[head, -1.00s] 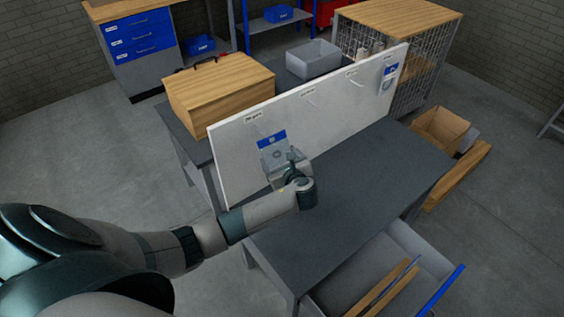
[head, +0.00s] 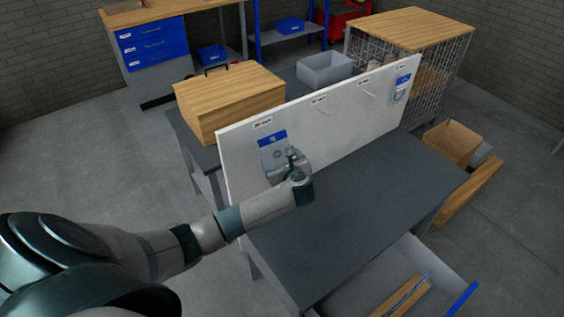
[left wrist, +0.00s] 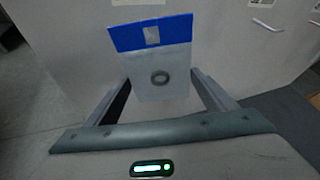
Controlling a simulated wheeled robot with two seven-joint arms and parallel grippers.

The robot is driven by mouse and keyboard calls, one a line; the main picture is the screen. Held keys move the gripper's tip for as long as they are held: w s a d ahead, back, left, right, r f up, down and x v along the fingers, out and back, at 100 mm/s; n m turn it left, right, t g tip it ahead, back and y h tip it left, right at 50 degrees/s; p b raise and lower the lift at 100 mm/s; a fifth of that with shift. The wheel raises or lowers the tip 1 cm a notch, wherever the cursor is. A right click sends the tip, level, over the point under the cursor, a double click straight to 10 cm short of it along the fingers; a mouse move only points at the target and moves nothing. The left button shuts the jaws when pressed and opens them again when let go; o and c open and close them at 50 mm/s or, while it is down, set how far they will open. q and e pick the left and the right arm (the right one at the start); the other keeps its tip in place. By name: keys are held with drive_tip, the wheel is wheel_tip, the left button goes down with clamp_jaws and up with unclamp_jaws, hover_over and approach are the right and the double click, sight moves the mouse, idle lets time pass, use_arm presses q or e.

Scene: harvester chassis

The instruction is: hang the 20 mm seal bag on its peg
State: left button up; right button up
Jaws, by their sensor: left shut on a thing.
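The seal bag (head: 274,150) is a clear bag with a blue header. The left wrist view shows it upright (left wrist: 158,75), with a pale square in the header and a dark ring seal inside. My left gripper (head: 287,172) is shut on its lower part, close in front of the white peg board (head: 335,115). The bag is just below the board's leftmost label (head: 262,123). The peg under that label is hidden behind the header, and I cannot tell whether the bag touches it. My right gripper is out of view.
Two bare pegs (head: 323,109) show farther right on the board. A similar bag (head: 402,88) hangs at its right end. A wooden box (head: 228,100) and a grey bin (head: 325,70) stand behind. The dark tabletop (head: 360,205) in front is clear; an open drawer (head: 420,285) juts out.

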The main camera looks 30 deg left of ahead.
use_arm(q)
drive_tip(key=shift+w+a, duration=0.1)
drive_tip(key=shift+a, duration=0.15)
drive_tip(key=shift+w+a+f, duration=0.15)
drive_tip(key=shift+a+f, duration=0.1)
drive_tip(key=shift+a, duration=0.15)
drive_tip(key=shift+a+f, duration=0.15)
idle(0.4)
drive_tip(key=o, duration=1.2)
